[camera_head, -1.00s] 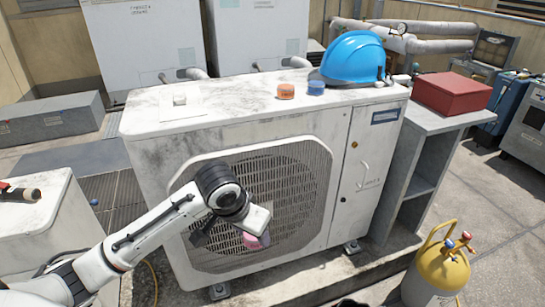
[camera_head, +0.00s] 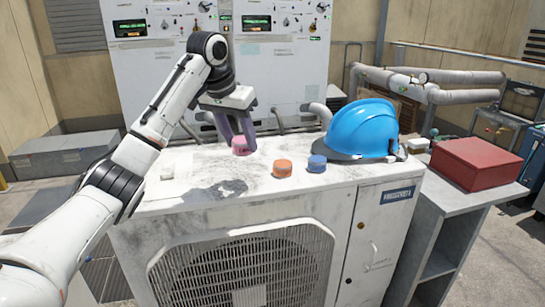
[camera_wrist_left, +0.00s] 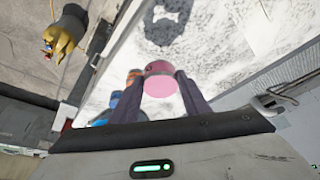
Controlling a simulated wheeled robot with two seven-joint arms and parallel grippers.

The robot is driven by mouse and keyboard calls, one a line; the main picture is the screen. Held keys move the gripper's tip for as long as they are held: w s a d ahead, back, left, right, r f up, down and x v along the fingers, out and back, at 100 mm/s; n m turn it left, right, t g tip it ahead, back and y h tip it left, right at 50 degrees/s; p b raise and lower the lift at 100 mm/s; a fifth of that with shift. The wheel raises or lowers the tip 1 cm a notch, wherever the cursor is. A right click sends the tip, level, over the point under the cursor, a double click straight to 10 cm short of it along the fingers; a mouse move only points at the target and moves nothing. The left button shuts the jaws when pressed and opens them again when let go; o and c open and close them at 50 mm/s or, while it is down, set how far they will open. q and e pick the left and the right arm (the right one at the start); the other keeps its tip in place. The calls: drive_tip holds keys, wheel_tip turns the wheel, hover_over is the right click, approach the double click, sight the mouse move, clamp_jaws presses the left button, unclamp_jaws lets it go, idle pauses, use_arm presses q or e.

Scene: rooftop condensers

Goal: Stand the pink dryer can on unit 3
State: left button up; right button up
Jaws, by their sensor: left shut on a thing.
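The pink can (camera_head: 240,145) is between the fingers of my left gripper (camera_head: 238,134), which is shut on it. It is over the back half of the white condenser's top (camera_head: 330,186). In the left wrist view the pink can (camera_wrist_left: 161,84) sits between the two dark fingers, its round pink face toward the camera. The gripper's shadow falls on the top apart from the can, so the can looks held above the surface. The front label (camera_head: 397,194) is too small to read surely. My right gripper is not in view.
An orange can (camera_head: 282,168) and a blue can (camera_head: 317,163) stand right of the pink one, near a blue hard hat (camera_head: 361,131). Tall cabinets (camera_head: 150,75) stand behind. A red box (camera_head: 478,162) sits on the side shelf.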

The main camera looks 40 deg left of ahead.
sight(236, 152)
use_arm(q)
drive_tip(key=f, duration=0.2)
drive_tip(key=s+f, duration=0.1)
drive_tip(key=f, duration=0.1)
drive_tip(key=shift+f, duration=0.65)
wheel_tip(236, 152, down, 3)
drive_tip(key=shift+f, duration=0.1)
drive_tip(key=shift+w+f, duration=0.1)
drive_tip(key=shift+f, duration=0.25)
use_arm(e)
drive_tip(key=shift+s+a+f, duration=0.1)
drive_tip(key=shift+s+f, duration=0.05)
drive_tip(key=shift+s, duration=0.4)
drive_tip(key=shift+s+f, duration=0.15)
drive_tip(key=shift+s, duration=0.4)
use_arm(q)
drive_tip(key=shift+f, duration=0.1)
drive_tip(key=o, duration=1)
drive_tip(key=shift+c, duration=0.2)
drive_tip(key=shift+o, duration=0.6)
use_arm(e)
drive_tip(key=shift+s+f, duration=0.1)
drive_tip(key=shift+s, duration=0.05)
